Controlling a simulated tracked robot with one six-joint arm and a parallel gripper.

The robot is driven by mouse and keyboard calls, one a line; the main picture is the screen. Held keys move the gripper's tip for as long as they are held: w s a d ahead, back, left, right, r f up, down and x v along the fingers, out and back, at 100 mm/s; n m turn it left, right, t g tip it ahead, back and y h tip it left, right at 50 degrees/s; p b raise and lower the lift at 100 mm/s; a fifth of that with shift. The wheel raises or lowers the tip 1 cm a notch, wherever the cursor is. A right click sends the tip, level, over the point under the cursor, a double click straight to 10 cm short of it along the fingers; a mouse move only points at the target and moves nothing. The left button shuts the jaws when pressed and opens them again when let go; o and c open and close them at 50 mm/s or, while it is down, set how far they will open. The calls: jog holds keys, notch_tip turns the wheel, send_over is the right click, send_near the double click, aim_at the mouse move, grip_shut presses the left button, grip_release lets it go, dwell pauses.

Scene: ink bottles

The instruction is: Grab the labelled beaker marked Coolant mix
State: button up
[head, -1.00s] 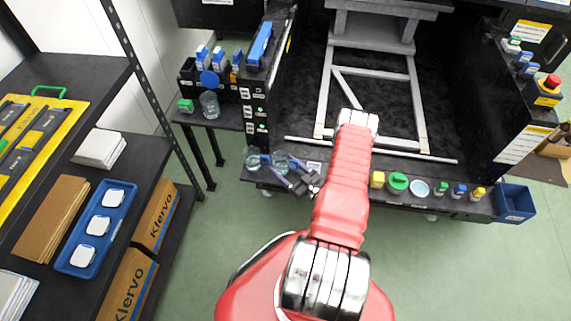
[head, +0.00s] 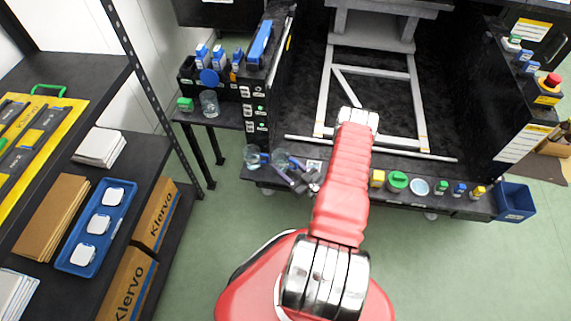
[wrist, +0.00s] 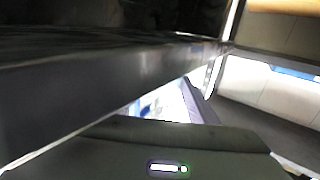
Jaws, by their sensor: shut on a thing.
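Two clear glass beakers stand side by side at the left end of the black front ledge in the head view: a left beaker (head: 251,155) and a right beaker (head: 281,158). I cannot read a Coolant mix label on either one. My gripper (head: 284,168) reaches in from the right and is shut on the right beaker, with its fingers at the glass. The left beaker is just beside it. In the wrist view, a dark edge and my gripper's body (wrist: 165,150) fill much of the picture; the beaker cannot be made out there.
A third glass beaker (head: 209,102) and a green-topped item (head: 185,104) stand on the side table. Several small coloured containers, including a green-lidded jar (head: 398,182), line the ledge to the right, with a blue bin (head: 515,202) at its end. A shelf stands left; the floor (head: 215,235) between is clear.

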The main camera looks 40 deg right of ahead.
jog(key=shift+r, duration=0.1)
jog(key=shift+r, duration=4.8)
jog(key=shift+r, duration=0.1)
